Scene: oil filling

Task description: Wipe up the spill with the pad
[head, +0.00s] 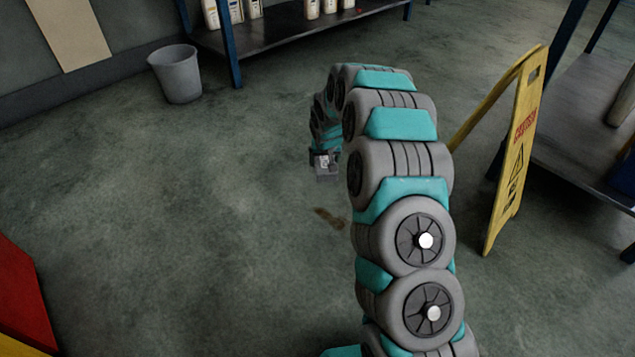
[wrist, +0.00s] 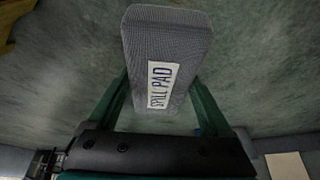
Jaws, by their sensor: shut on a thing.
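A grey spill pad (wrist: 165,45) with a white label reading "SPILL PAD" is held between the green fingers of my gripper (wrist: 160,95) in the wrist view. In the head view, my gripper (head: 325,168) hangs low over the floor, and the pad (head: 326,178) shows small beneath it. Whether the pad touches the floor I cannot tell. A brown spill (head: 330,217) lies on the floor, nearer to me than the pad. Its right part may be hidden behind my arm.
A yellow caution sign (head: 512,150) stands open to the right of my arm. A grey bin (head: 177,75) and a shelf with bottles (head: 290,38) stand at the back. A metal rack (head: 585,130) is at the right. The floor at left is clear, with a red and yellow object (head: 22,305) at the edge.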

